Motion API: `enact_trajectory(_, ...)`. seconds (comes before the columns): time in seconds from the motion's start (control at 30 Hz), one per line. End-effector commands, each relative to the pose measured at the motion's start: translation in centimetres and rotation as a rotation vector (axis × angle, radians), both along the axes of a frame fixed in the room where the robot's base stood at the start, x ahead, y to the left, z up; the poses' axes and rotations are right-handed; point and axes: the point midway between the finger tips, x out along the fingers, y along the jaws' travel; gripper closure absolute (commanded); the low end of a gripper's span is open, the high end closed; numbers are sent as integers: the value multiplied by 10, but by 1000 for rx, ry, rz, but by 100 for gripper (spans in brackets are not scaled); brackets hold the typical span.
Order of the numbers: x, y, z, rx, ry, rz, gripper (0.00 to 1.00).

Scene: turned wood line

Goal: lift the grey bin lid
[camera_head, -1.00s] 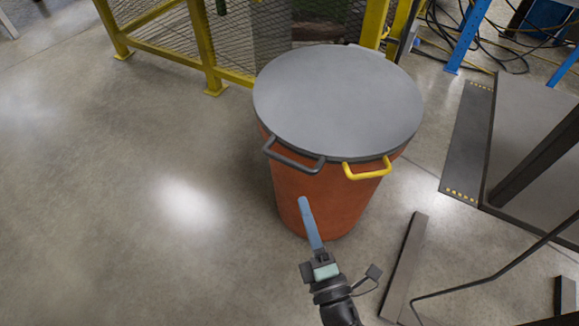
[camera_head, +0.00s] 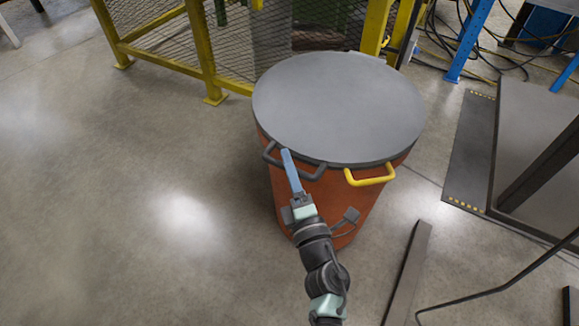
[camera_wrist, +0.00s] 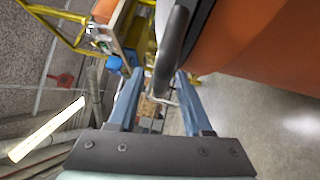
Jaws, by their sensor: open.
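The round grey bin lid (camera_head: 338,108) lies on top of the orange-brown bin (camera_head: 320,205) in the head view. A dark grey handle (camera_head: 312,172) and a yellow handle (camera_head: 370,179) stick out from the near side of its rim. My gripper (camera_head: 286,153) overlaps the grey handle in the head view. In the wrist view my gripper (camera_wrist: 155,75) is open, its two blue fingers apart. The grey handle (camera_wrist: 171,50) shows there between the fingers, apart from the left one. I cannot tell whether the right finger touches it. The bin (camera_wrist: 260,45) fills the upper right.
A yellow mesh fence (camera_head: 210,60) stands behind the bin. A dark platform (camera_head: 535,150) is at the right. A long dark bar (camera_head: 408,270) lies on the floor at lower right. Cables (camera_head: 500,60) lie at the back right. The floor at left is clear.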

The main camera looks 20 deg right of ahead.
Motion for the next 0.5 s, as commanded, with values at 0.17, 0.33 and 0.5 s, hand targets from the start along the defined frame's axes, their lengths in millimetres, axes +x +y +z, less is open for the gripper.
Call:
enact_trajectory(0.17, 0, 0, 0, 0, 0, 0, 74)
enact_trajectory(0.33, 0, 0, 0, 0, 0, 0, 100)
enact_trajectory(0.5, 0, 0, 0, 0, 0, 0, 100)
